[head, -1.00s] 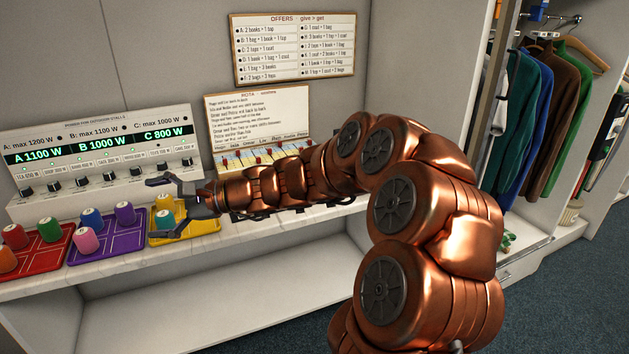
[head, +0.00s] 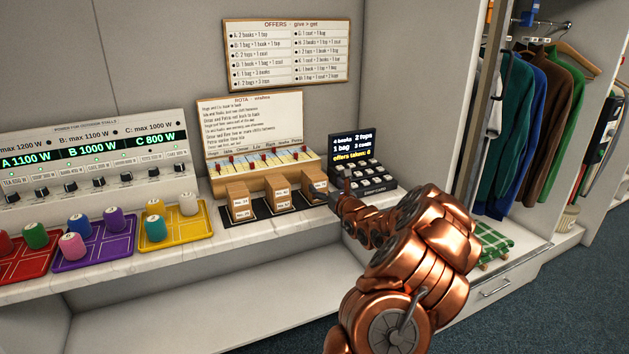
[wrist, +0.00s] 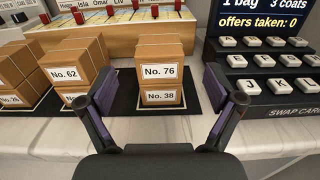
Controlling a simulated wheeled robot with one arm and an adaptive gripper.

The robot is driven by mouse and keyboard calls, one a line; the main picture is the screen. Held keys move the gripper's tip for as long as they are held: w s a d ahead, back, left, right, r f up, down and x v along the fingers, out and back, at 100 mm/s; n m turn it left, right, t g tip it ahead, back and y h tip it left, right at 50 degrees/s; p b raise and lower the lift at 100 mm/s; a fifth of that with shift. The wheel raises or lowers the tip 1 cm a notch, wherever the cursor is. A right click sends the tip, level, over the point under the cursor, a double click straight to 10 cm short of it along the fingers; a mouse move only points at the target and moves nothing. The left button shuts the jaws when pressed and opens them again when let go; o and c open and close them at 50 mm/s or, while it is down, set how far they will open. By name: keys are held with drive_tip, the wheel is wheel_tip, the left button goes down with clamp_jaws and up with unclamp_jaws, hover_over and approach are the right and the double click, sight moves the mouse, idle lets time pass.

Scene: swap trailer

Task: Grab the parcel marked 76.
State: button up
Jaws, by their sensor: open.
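The parcel marked 76 (wrist: 158,71) is a brown box with a white label, on top of the parcel marked 38 (wrist: 161,97). In the head view this right-hand stack (head: 313,179) stands on the counter, partly behind my gripper (head: 337,187). In the wrist view my gripper (wrist: 159,80) is open and empty. Its two fingers appear on either side of the stack, left and right, with the parcel in view between them. I cannot tell whether the fingertips reach the box.
A stack with parcel 62 (wrist: 73,64) stands close on the left, with another stack (head: 240,202) beyond it. A black keypad (head: 364,165) stands right of the parcels. The rota board (head: 253,125) is behind. Bare counter (wrist: 285,137) lies at front right.

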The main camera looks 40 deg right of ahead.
sight(320, 179)
drive_tip(key=shift+p+x, duration=0.75)
drive_tip(key=shift+x, duration=2.55)
drive_tip(key=shift+r, duration=0.1)
drive_tip(key=shift+c, duration=0.2)
drive_tip(key=c, duration=1.3)
